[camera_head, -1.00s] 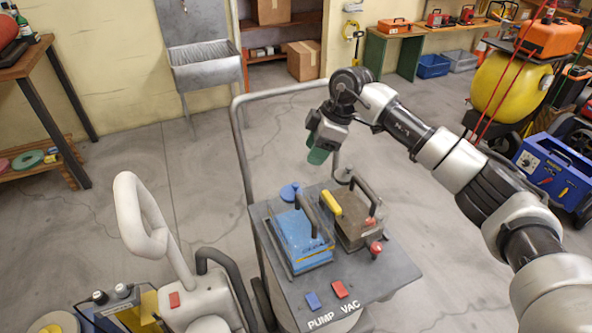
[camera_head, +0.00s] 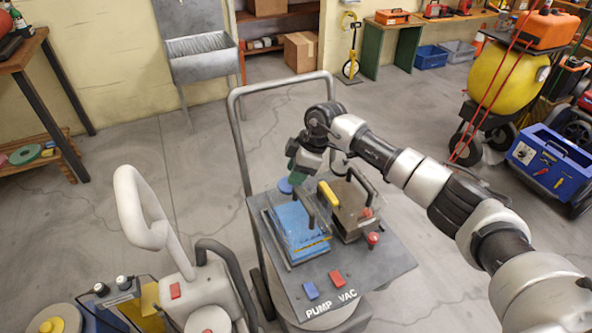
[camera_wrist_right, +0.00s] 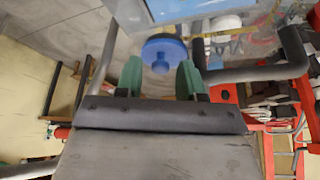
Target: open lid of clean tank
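The tank with clear blue water (camera_head: 300,228) sits on the left of the grey cart top. A round blue cap (camera_head: 285,186) lies at its far left corner. The wrist view shows the blue cap (camera_wrist_right: 163,50) as a disc with a narrower knob. My right gripper (camera_head: 295,174) is just above and beside the cap, its green fingers pointing down. In the wrist view my right gripper (camera_wrist_right: 161,72) is open, with the cap's knob seen between its fingers. I cannot tell whether they touch it. My left gripper is not in view.
Black handles rise near both tanks. The cart (camera_head: 390,264) has a blue button (camera_head: 310,290) and a red button (camera_head: 336,279) in front. A tall grey push bar (camera_head: 238,135) stands behind.

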